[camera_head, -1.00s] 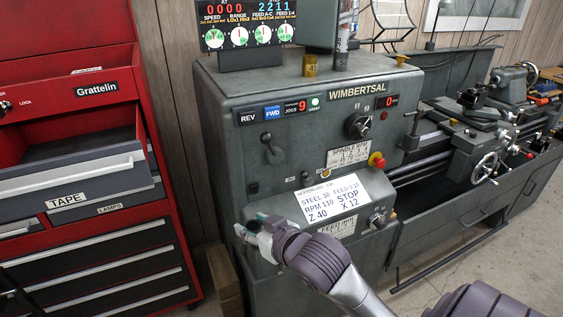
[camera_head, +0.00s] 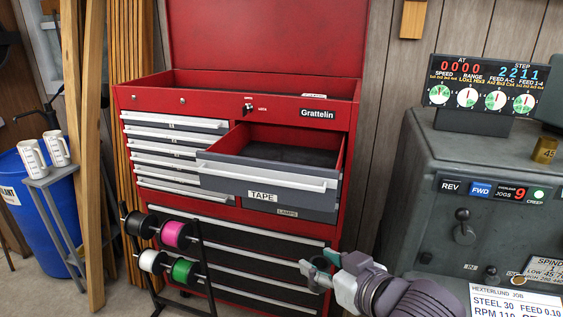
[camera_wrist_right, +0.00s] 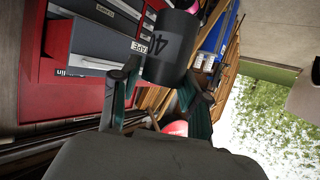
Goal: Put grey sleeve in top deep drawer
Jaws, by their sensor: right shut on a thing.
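The grey sleeve (camera_wrist_right: 172,48) is a dark grey cylinder with "45" or a similar number on it, held between the fingers of my right gripper (camera_wrist_right: 160,95) in the right wrist view. In the head view my right gripper (camera_head: 322,268) is in front of the lower drawers, below and right of the open drawer; the sleeve is hard to make out there. The top deep drawer (camera_head: 268,178), labelled TAPE, is pulled open in the red Grattelin cabinet (camera_head: 228,97). Its visible floor looks empty. My left gripper is not in view.
The grey lathe (camera_head: 440,160) stands to the right of the cabinet. A spool rack (camera_head: 205,250) with coloured reels stands in front of the cabinet at left. A brass-coloured sleeve (camera_head: 544,149) sits on the lathe. Two white mugs (camera_head: 30,157) stand on a stool at far left.

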